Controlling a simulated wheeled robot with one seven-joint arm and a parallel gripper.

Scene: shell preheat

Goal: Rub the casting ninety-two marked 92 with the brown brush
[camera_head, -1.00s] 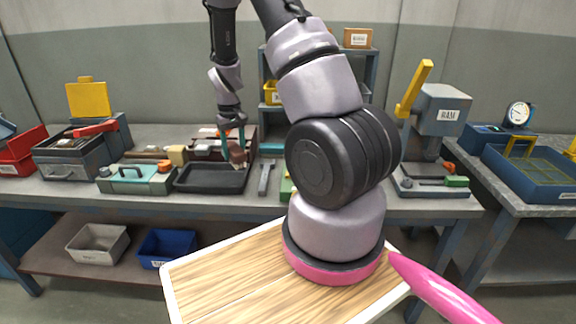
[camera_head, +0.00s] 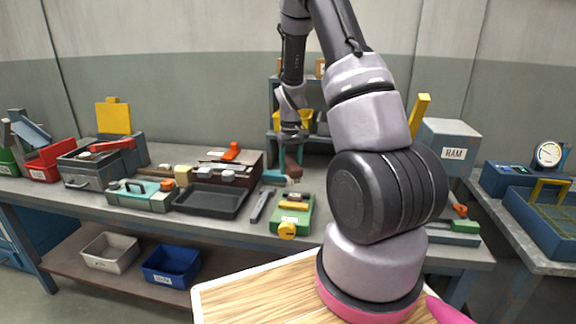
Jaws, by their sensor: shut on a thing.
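My gripper (camera_head: 290,158) hangs over the bench just right of centre, seen small and partly against the shelf behind it. It is shut on a brown object (camera_head: 293,173), which looks like the brown brush, held near a teal block and a green fixture. Small grey metal pieces (camera_head: 229,176) sit on the dark brown box at the left of my gripper. No mark 92 can be read, so I cannot tell which piece is the casting ninety-two.
A black tray (camera_head: 212,200), a grey bar (camera_head: 262,205) and a green fixture with a yellow knob (camera_head: 291,213) lie on the bench. A teal case (camera_head: 140,195) is further left. The RAM press (camera_head: 450,150) stands right, partly behind my arm.

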